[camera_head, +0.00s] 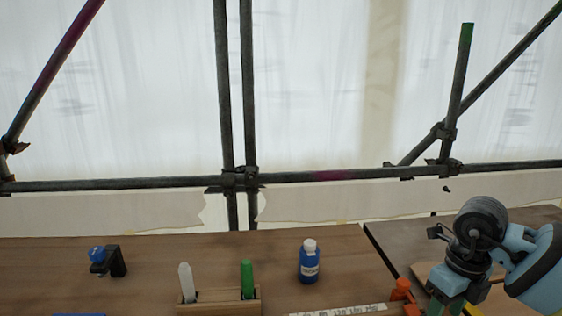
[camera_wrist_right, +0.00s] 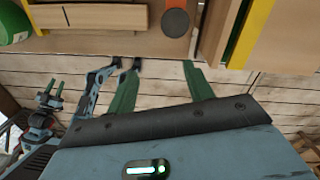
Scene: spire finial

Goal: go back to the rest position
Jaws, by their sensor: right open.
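My right arm (camera_head: 482,240) comes in at the right of the head view, over the right part of the workbench. Its gripper (camera_wrist_right: 160,68) shows in the right wrist view with two green fingers apart and nothing between them. In the head view the fingers are mostly cut off by the bottom edge. My left arm is not in the head view. A small gripper-like part with two dark prongs, seemingly my left gripper (camera_wrist_right: 52,90), shows at the left of the right wrist view, too small to read its opening.
On the bench (camera_head: 190,250) stand a blue bottle (camera_head: 309,265), a wooden holder (camera_head: 220,301) with white and green sticks, and a black bracket (camera_head: 115,262) with a blue knob. An orange clamp (camera_head: 402,292) is near my right arm. Scaffold tubes (camera_head: 235,178) stand behind.

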